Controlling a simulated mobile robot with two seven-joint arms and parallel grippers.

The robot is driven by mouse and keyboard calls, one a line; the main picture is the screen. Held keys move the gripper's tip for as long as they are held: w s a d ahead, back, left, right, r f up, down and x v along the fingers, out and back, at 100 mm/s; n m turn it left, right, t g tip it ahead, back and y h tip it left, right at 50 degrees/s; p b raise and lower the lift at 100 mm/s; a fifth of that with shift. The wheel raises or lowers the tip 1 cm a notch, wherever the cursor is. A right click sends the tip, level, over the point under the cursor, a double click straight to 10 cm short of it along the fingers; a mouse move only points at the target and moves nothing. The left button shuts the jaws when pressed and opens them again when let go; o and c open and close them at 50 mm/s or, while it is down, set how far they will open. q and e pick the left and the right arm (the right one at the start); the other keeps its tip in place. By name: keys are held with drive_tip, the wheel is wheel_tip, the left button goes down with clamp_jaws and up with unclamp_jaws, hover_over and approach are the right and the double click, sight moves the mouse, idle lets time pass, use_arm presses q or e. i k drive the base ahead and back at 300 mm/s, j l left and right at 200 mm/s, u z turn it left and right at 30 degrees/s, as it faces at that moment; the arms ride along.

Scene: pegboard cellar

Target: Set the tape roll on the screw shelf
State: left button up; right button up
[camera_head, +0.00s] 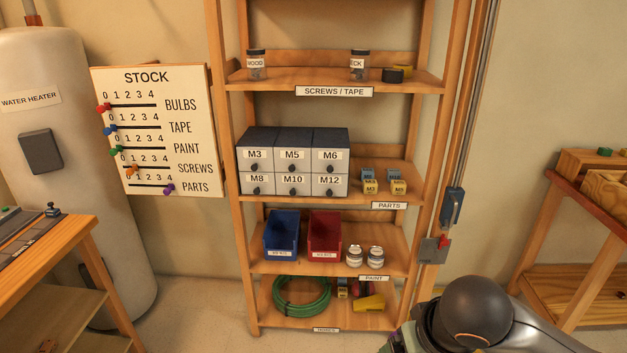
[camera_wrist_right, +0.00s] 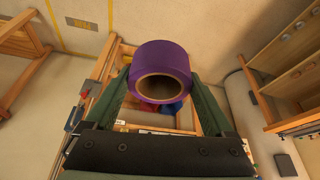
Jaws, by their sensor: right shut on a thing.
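The purple tape roll (camera_wrist_right: 163,57) is between the green fingers of my right gripper (camera_wrist_right: 160,82) in the right wrist view. The gripper is shut on it, and the roll's hole shows. In the head view my right arm comes in at the bottom right; the held roll is not visible there. The screw shelf (camera_head: 290,86) is the upper board labelled "SCREWS / TAPE". It holds a "WOOD" jar (camera_head: 256,65) at left, a second jar (camera_head: 359,66) right of middle, and a black roll (camera_head: 393,75) with a yellow roll (camera_head: 404,70) at right. My left gripper is not in view.
Bare board lies between the two jars. Lower shelves hold grey drawers (camera_head: 292,160), blue (camera_head: 282,236) and red (camera_head: 325,234) bins, small jars and a green hose (camera_head: 301,296). A stock board (camera_head: 150,132) is left, a wooden rack (camera_head: 570,250) right.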

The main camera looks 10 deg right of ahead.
sight(421, 81)
drive_tip(key=i+l+u, duration=0.25)
drive_tip(key=i, duration=0.15)
drive_tip(key=i+l+u, duration=0.2)
drive_tip(key=i+l, duration=0.3)
drive_tip(key=i+l+z, duration=0.1)
drive_tip(key=i+l, duration=0.15)
drive_tip(key=l, duration=0.25)
